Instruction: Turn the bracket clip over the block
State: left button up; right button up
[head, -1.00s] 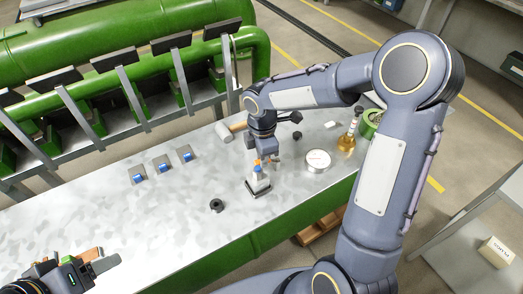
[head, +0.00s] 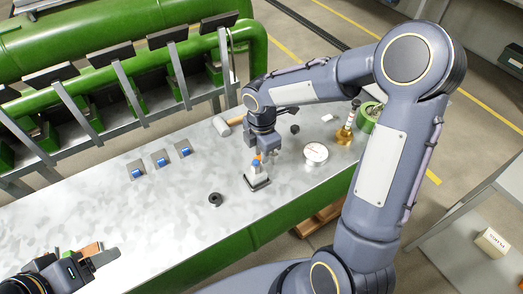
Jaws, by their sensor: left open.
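My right gripper (head: 261,152) points down over a small block (head: 257,182) with a dark base, a pale body and a blue part on top. An orange piece (head: 257,160), perhaps the bracket clip, shows between the fingertips and the block's top. It is too small to tell whether the fingers are shut on it. My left gripper (head: 104,257) is open at the lower left, over the table's front edge, far from the block.
Several small grey holders with blue parts (head: 161,159) stand left of the block. The table's left half is mostly clear.

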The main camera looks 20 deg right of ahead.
jog(key=o, duration=0.4)
jog(key=shift+c, duration=0.2)
notch_tip(320, 180, up, 8)
jog(key=shift+f, duration=0.2)
jog(key=shift+r, duration=0.15)
jog(key=s+r+m+t+y, duration=0.1)
jog(key=s+m+t+y, duration=0.1)
jog(key=s+m, duration=0.8)
jog(key=s+r+m+t+y, duration=0.1)
jog(key=s+r+m+t, duration=0.1)
jog(key=s+m, duration=0.8)
jog(key=shift+d+r+m+t+y, duration=0.3)
jog(key=shift+d+m+t+y, duration=0.1)
jog(key=shift+m+t, duration=0.4)
